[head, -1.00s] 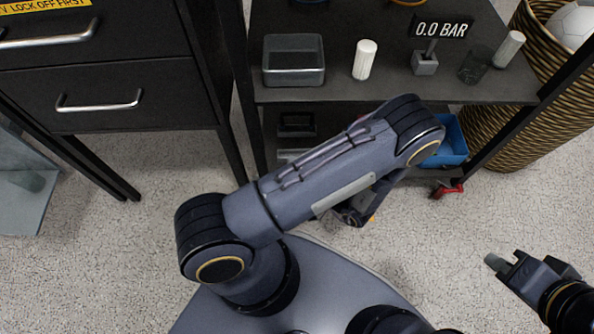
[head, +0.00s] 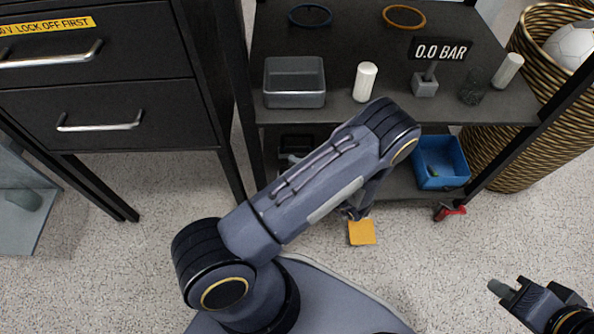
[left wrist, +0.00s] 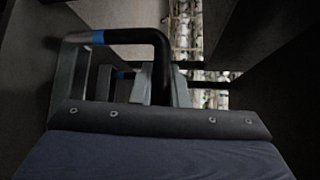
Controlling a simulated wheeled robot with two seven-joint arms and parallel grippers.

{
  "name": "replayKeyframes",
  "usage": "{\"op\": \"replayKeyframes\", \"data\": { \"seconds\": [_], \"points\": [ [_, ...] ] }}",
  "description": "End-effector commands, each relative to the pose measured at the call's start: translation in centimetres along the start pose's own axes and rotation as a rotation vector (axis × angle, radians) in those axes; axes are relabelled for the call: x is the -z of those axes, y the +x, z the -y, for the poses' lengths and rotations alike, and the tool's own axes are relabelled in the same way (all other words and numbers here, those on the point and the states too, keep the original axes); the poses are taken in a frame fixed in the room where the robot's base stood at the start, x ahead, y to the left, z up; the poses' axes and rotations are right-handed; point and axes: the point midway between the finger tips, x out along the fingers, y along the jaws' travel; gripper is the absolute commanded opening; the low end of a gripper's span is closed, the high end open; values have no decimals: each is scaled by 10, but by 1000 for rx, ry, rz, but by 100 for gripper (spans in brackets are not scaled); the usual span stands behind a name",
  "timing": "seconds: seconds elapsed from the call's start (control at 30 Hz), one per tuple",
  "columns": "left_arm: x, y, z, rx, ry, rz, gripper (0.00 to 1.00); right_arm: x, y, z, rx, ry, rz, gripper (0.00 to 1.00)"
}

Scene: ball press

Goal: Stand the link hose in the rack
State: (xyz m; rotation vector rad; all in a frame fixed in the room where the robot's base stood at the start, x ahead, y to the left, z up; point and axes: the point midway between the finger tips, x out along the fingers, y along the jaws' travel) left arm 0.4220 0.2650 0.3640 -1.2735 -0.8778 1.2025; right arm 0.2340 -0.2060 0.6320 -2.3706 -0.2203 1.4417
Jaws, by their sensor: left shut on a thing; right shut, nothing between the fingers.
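The link hose (left wrist: 130,37) shows in the left wrist view as a bent black tube with a blue band and a grey section at its left. My left gripper (left wrist: 160,88) is shut on it; the tube runs down between the grey fingers. A second blue band shows below, partly hidden. In the head view my left arm covers most of this gripper and the hose cannot be made out. I cannot identify the rack for sure in either view. My right gripper (head: 506,291) is shut and empty at the lower right, over the floor.
The black shelf unit (head: 400,118) carries a grey tray (head: 294,102), a white cylinder (head: 365,82) and a 0.0 BAR display (head: 440,50). Below are a blue bin (head: 441,183) and an orange square (head: 361,232). A drawer cabinet (head: 110,105) stands left, a wicker basket (head: 500,165) right.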

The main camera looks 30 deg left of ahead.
Motion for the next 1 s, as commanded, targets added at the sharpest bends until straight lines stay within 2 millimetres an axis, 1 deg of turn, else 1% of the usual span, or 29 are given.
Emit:
{"op": "replayKeyframes", "data": {
  "seconds": [0.6,0.7,1.0],
  "points": [
    [35,35,0,0,-2,2,0,-5,11,-5,0,0,0,0],
    [36,35,-10,1,0,1,0,-8,17,-8,0,0,0,0],
    [38,36,-21,1,0,0,0,-12,23,-10,0,0,0,0]
  ]
}}
